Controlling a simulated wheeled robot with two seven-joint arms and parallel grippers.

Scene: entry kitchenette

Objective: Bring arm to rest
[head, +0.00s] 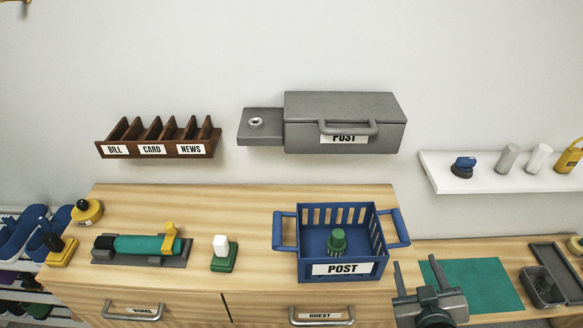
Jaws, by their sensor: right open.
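My right gripper (416,266) is in the head view at the lower right, in front of the cabinet's right end. Its two fingers point up and away and stand apart, with nothing between them. The blue basket (342,285) labelled POST is just to its left on the wooden cabinet top, and the gripper appears apart from it. A green knobbed object (337,242) stands inside the basket. My left gripper is not in view.
A green mat (480,285) lies on the lower counter right of the gripper, near a grey tray (541,287). A grey POST box (345,110), a brown sorter (158,137) and a white shelf (500,182) are on the wall. The cabinet top (240,205) is clear at the back.

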